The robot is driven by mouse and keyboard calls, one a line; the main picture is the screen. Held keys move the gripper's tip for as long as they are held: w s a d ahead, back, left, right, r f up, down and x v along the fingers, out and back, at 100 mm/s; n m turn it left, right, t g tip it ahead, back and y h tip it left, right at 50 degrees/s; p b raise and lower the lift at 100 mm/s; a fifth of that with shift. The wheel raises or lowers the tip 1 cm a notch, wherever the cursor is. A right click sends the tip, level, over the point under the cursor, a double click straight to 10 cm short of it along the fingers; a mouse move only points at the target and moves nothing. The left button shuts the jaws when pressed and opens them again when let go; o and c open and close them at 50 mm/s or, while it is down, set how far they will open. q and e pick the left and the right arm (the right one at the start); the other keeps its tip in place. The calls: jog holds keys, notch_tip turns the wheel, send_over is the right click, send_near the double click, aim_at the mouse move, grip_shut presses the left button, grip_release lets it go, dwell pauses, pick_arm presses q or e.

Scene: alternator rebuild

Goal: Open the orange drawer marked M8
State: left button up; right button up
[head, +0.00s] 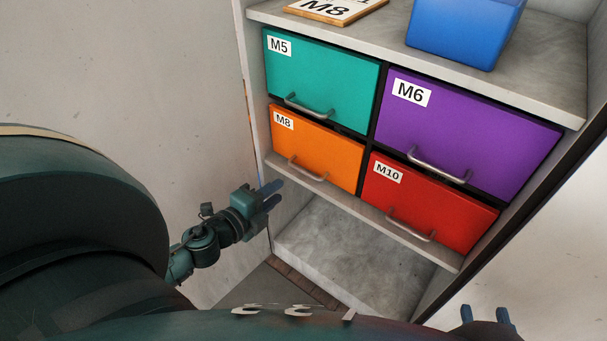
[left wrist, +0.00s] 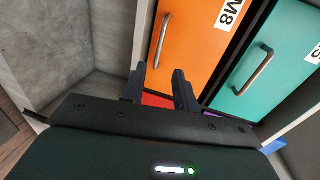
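The orange drawer marked M8 (head: 325,152) is at the lower left of a block of drawers in the head view, and its front looks flush with the others. Its metal handle (head: 308,169) runs along the lower front. In the left wrist view the orange drawer (left wrist: 190,45) and its handle (left wrist: 161,42) show just beyond the fingers. My left gripper (head: 272,195) is open and empty, below and left of the handle, apart from it. My right gripper (head: 486,316) shows only as two spread fingertips at the bottom right edge, open and empty.
A teal drawer M5 (head: 318,76) is above, a purple M6 (head: 475,125) at upper right, a red M10 (head: 425,205) at right. A blue bin (head: 463,32) and a wooden-edged M8 sign (head: 335,9) are on top. An empty shelf (head: 345,255) lies below. A wall is at left.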

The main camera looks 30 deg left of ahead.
aim_at(303, 173)
pick_arm(q)
jog(key=x, duration=1)
jog(key=shift+w+f, duration=0.1)
jog(key=shift+c, duration=0.2)
grip_shut()
